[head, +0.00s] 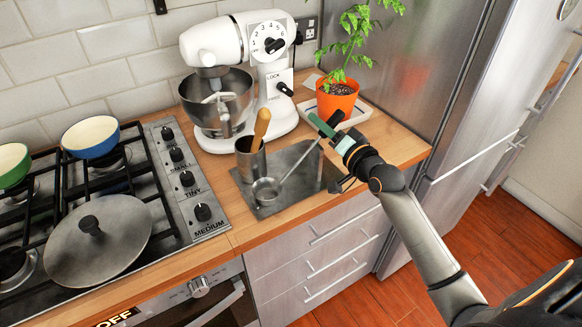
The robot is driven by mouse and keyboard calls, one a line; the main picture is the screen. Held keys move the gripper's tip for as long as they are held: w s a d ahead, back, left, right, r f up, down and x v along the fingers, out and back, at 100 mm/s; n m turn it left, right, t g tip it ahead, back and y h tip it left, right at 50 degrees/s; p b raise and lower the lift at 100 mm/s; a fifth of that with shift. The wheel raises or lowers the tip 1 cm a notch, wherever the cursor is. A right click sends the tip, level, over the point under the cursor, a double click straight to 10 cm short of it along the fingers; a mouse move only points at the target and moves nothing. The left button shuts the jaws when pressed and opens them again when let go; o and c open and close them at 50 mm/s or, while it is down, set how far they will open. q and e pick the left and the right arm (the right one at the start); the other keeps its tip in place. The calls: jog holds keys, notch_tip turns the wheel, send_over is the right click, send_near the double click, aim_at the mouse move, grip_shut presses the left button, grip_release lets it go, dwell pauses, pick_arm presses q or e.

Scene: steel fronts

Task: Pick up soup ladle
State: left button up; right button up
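The soup ladle (265,190) is metal, with its round bowl over the grey metal plate on the counter. Its thin handle slants up and right toward my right gripper (330,127). The gripper comes in from the right, over the far right part of the plate, at the upper end of the handle. A green part and a dark part show at its tip. The handle's end meets or passes behind the gripper, and I cannot tell whether the fingers are closed on it. My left gripper is out of view.
A metal cup (250,160) with a wooden-handled utensil stands beside the ladle. A white stand mixer (270,100) and an orange plant pot (337,100) are behind. The hob with a lidded pan (98,240) is left. A steel fridge (420,60) stands right.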

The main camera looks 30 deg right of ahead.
grip_shut()
jog(key=shift+r, duration=0.15)
dwell(0.4)
